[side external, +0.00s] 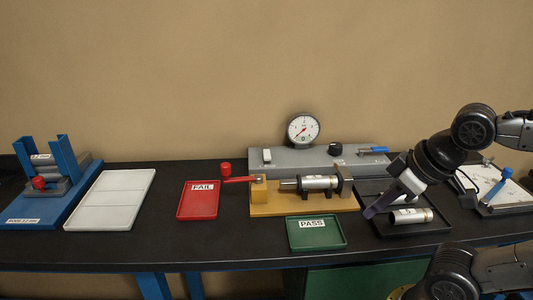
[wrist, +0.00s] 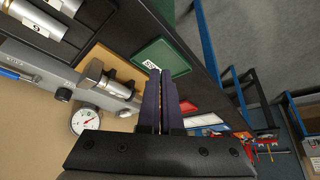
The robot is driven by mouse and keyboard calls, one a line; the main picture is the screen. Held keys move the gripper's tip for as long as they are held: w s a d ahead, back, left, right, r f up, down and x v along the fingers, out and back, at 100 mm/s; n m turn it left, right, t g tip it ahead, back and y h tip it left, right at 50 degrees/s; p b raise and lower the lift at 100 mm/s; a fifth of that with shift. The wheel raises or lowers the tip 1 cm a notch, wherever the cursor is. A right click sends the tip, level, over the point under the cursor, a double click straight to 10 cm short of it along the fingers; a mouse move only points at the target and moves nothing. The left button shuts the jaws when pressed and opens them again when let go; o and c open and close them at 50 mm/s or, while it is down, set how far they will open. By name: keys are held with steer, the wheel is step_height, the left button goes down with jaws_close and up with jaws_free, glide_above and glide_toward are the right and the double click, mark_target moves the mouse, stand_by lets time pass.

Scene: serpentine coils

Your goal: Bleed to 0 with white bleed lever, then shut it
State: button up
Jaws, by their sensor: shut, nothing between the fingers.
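The white bleed lever (side external: 267,156) sits at the left end of the grey panel (side external: 290,167); its exact angle is too small to tell. The round gauge (side external: 303,129) stands at the panel's back, and its red needle seems to point lower left; the numbers are unreadable. The gauge also shows in the wrist view (wrist: 85,120). My gripper (side external: 370,212) is shut and empty, low over the black tray at the right, well away from the lever. Its dark purple fingers (wrist: 160,73) lie together in the wrist view.
A black knob (side external: 335,149) and blue lever (side external: 373,150) share the panel. A silver cylinder (side external: 320,182) sits in the yellow fixture (side external: 290,210) before it. The green PASS tray (side external: 316,245), red FAIL tray (side external: 186,212) and black tray (side external: 386,232) stand around it.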

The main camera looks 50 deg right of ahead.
steer(key=shift+o, duration=2.3)
steer(key=shift+s+f+m+g, duration=0.15)
steer(key=shift+s+m+g, duration=0.15)
steer(key=shift+s, duration=0.15)
steer(key=o, duration=0.3)
steer(key=shift+m, duration=0.6)
steer(key=r, duration=0.3)
steer(key=w+r, duration=0.1)
steer(key=r, duration=0.1)
steer(key=shift+r, duration=0.1)
steer(key=shift+o, duration=0.2)
steer(key=w+d+r+m+g, duration=0.25)
steer(key=w+r+m, duration=0.25)
steer(key=w+r, duration=1.2)
steer(key=m+g, duration=0.2)
steer(key=g, duration=0.1)
glide_above(267, 153)
step_height(267, 153, down, 13)
steer(key=shift+t, duration=0.25)
step_height(267, 153, down, 14)
steer(key=shift+s+a+r, duration=0.1)
steer(key=shift+r, duration=0.05)
